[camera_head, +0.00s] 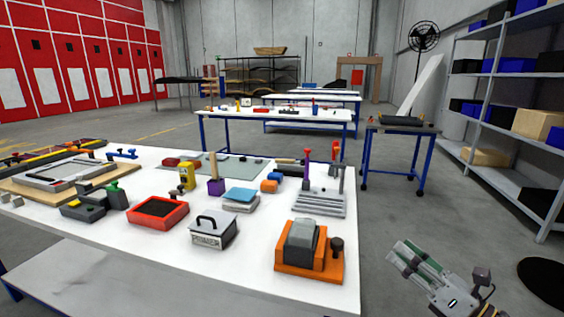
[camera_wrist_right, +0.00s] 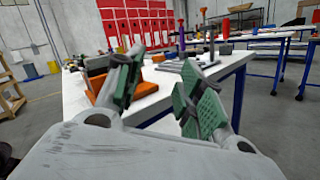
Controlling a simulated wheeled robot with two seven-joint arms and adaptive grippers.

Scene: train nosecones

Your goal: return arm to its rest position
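My right gripper (camera_head: 412,262) shows at the lower right of the head view, off the right edge of the white table (camera_head: 255,290) and over the grey floor. In the right wrist view its two green-padded fingers (camera_wrist_right: 160,95) stand apart with nothing between them, so it is open and empty. The table's right corner shows beyond the fingers there. My left gripper is not in either view.
An orange block with a grey top (camera_head: 308,262) sits near the table's right corner. A grey box marked with lettering (camera_head: 213,232) and a red tray (camera_head: 158,211) stand further left. A small blue-legged table (camera_head: 398,130) and a shelf rack (camera_head: 490,90) are at right.

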